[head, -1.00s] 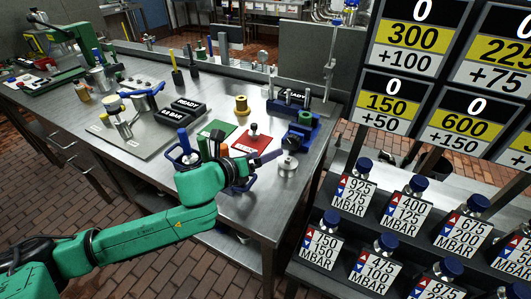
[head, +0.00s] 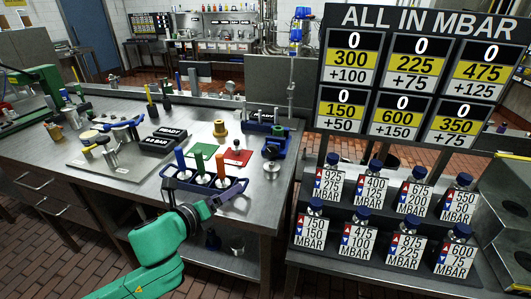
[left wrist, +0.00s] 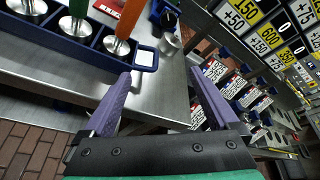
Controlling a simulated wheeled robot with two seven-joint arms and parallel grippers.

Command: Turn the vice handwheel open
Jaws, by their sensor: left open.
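In the left wrist view, part of a blue body with a black knob (left wrist: 168,18) shows at the top, beyond the fingertips. My left gripper (head: 236,190) is at the front of the bench, by the right end of the blue tool rack, short of the vice. Its purple fingers are apart in the left wrist view (left wrist: 160,76), with nothing between them. My right gripper is not in view.
The blue rack (head: 183,187) holds handles in blue, green and orange. A silver cylinder (head: 271,171) stands in front of the vice. A shelf of labelled bottles (head: 345,240) stands to the right.

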